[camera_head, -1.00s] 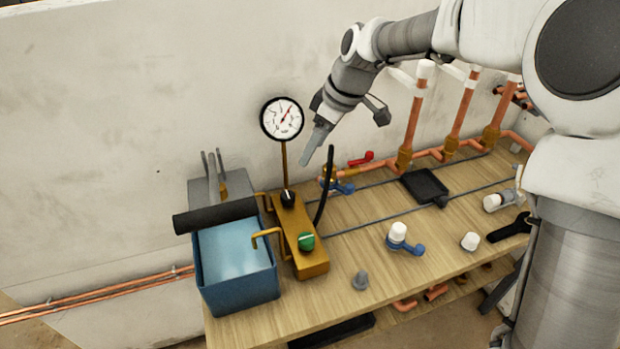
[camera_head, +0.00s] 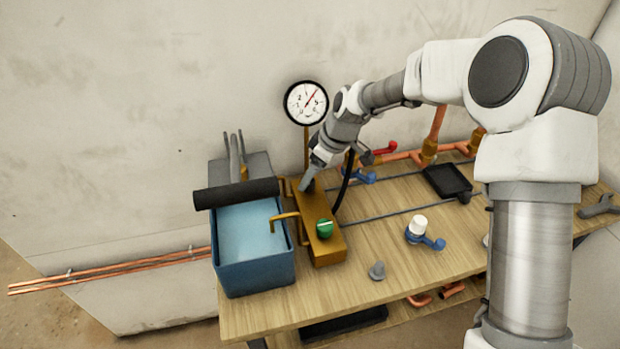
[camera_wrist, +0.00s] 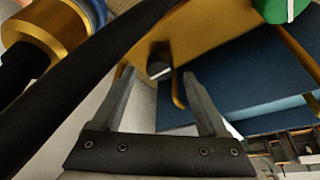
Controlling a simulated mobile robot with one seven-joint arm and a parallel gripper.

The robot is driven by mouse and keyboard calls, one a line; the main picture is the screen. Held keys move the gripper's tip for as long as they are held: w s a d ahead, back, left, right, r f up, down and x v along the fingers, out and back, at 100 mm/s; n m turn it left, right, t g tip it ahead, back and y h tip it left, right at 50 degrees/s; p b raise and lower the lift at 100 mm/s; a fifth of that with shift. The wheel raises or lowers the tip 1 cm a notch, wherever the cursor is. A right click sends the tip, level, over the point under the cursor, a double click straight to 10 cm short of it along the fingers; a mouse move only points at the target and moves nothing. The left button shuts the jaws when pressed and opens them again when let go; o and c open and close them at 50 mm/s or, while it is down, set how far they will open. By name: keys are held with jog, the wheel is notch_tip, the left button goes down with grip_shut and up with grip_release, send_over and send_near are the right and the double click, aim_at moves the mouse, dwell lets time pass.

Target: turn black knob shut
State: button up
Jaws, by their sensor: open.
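The black knob (camera_wrist: 159,66) sits on the brass block (camera_head: 327,252) and shows a pale line on its top in the wrist view. In the head view my gripper hides the knob. My gripper (camera_head: 305,188) points down at the far end of the block. In the wrist view my gripper (camera_wrist: 160,76) is open, with one fingertip to each side of the knob. A gap shows between each finger and the knob. I cannot tell how deep the fingers reach. A green knob (camera_head: 324,228) with a white line sits at the block's near end.
A pressure gauge (camera_head: 306,103) stands on a stem behind the block. A blue tank (camera_head: 256,274) with a black cylindrical grip (camera_head: 236,194) adjoins on the left. A black hose (camera_head: 345,187) rises close right of my gripper.

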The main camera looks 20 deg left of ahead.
jog(key=shift+x, duration=0.95)
jog(key=shift+c, duration=0.2)
grip_shut()
